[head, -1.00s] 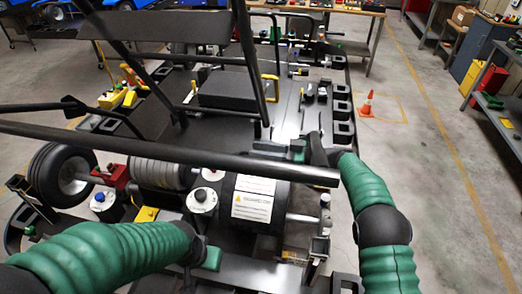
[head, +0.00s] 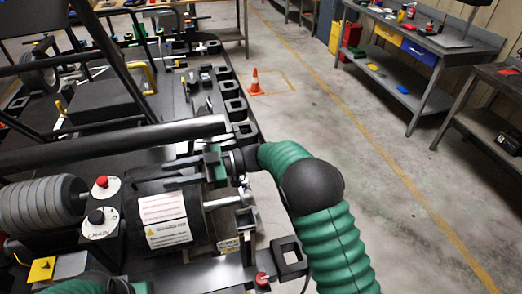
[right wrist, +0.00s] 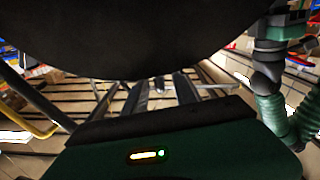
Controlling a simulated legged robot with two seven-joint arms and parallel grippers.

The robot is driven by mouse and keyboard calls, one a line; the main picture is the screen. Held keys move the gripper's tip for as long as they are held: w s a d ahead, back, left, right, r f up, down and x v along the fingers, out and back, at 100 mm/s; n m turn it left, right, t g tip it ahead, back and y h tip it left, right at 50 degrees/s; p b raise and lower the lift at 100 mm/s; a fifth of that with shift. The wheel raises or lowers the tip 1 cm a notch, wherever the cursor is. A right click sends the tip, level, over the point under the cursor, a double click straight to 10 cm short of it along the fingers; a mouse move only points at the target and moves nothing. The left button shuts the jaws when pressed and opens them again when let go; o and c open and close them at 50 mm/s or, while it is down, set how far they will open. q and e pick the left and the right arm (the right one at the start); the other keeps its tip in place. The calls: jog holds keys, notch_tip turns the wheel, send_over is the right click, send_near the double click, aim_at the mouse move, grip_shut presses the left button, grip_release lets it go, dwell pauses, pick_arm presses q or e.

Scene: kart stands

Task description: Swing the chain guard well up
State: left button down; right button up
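The chain guard (head: 150,205) appears to be the dark, rounded drum-like cover with white and yellow warning labels, low in the head view. It looks lowered. My right gripper (head: 186,171) is just above its top right part, with dark fingers pointing left and apart; I cannot tell whether they touch it. In the right wrist view a large dark curved surface fills the top, and two dark fingers (right wrist: 162,92) stand apart beneath it. My left arm shows only at the bottom left edge of the head view; its fingertips are hidden.
A thick black bar (head: 120,142) crosses above the guard. A post with a red button (head: 102,182) and a black knob stands left of it, beside a ribbed grey roller (head: 40,204). An orange cone (head: 255,82) stands on the floor.

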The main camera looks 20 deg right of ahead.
jog(key=d+b, duration=0.1)
jog(key=d, duration=1.1)
jog(key=w+d+r+m+t+h+p, duration=0.2)
jog(key=w+d+r+m+t+h, duration=0.2)
jog(key=w+m+t+h, duration=0.5)
jog(key=s+d+f+m+t+h+p, duration=0.1)
jog(key=s+d+f+m+t+h, duration=0.2)
jog(key=d+f+m+h, duration=0.3)
jog(key=shift+d+m+h, duration=0.3)
jog(key=shift+d, duration=1.25)
jog(key=shift+s, duration=0.1)
